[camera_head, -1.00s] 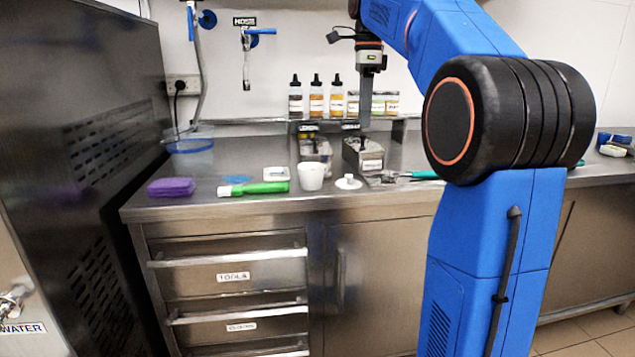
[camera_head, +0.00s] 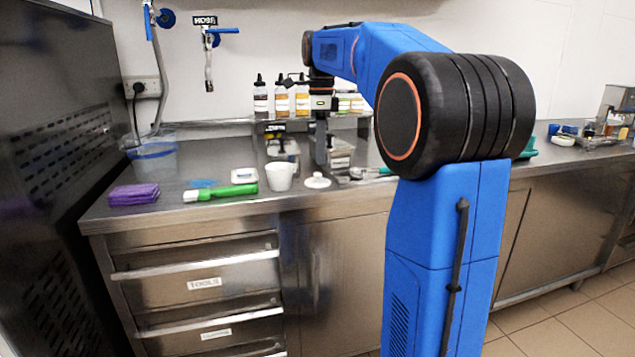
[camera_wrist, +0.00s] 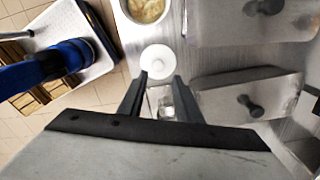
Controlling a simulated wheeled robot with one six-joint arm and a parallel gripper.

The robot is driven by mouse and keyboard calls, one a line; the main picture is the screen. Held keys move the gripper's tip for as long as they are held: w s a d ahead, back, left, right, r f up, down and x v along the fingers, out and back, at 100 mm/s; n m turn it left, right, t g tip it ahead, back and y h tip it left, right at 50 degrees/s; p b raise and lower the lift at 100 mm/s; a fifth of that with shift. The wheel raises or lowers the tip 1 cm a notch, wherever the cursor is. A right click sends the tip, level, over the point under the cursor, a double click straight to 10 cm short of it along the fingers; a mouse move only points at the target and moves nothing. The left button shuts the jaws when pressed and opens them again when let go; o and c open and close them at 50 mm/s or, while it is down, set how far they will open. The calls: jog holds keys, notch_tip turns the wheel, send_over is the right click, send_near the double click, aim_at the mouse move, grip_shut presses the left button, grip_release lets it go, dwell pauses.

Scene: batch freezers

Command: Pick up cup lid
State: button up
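The cup lid (camera_head: 317,181) is a small white disc with a knob, lying on the steel counter just right of the white cup (camera_head: 280,176). In the wrist view the lid (camera_wrist: 156,60) lies just beyond my fingertips. The cup (camera_wrist: 146,8) shows at the top edge there, with something yellowish inside. My gripper (camera_wrist: 160,78) points down above the counter, its two fingers apart with nothing between them but counter and a small clear object below. In the head view my gripper (camera_head: 321,160) hangs over the counter behind the lid, its fingertips hard to make out.
Left of the cup lie a green-handled tool (camera_head: 222,192), a purple sponge stack (camera_head: 134,194) and a small white dish (camera_head: 244,175). Steel containers (camera_head: 282,150) stand behind. Bottles (camera_head: 281,97) line the back shelf. The counter's front edge (camera_head: 200,213) is near the lid.

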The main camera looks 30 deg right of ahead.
aim_at(318, 173)
jog(key=shift+a+f, duration=0.25)
jog(key=shift+f, duration=1.25)
jog(key=shift+a+f, duration=0.2)
jog(key=shift+f, duration=1.25)
grip_shut()
